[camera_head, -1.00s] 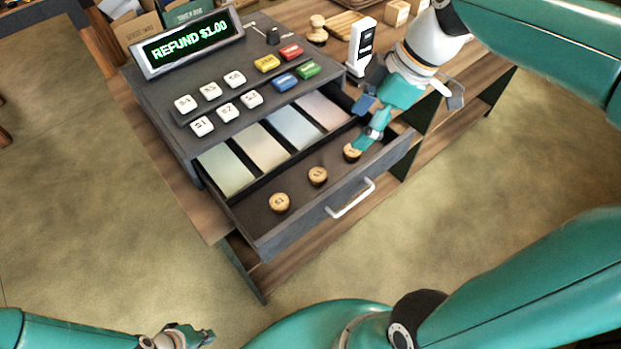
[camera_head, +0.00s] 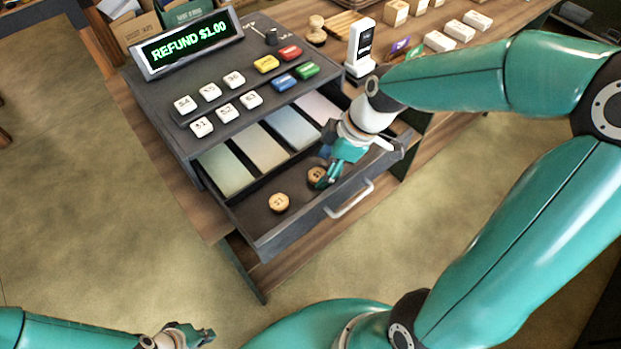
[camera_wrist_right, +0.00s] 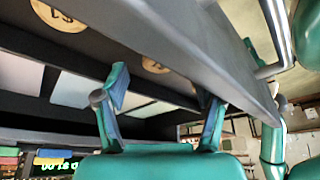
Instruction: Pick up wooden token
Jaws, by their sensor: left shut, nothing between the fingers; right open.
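Round wooden tokens sit in the front part of the open register drawer (camera_head: 270,240). The left token (camera_head: 279,203) is fully visible. The middle token (camera_head: 316,174) is partly covered by my right gripper (camera_head: 325,178), which is over its right side. The third token, to the right, is hidden behind my right arm. In the wrist view, the open fingers of my right gripper (camera_wrist_right: 165,90) are spread, with one token (camera_wrist_right: 155,65) showing beyond the gap and another token (camera_wrist_right: 58,17) at upper left. I cannot tell whether the fingers touch it. My left gripper (camera_head: 203,337) is shut and empty at the bottom left.
The cash register's display (camera_head: 190,42) reads "REFUND $1.00". The drawer front with its white handle (camera_head: 349,198) stands close to my right gripper. A white card reader (camera_head: 360,48) and wooden blocks are on the counter behind. Floor is clear on the left.

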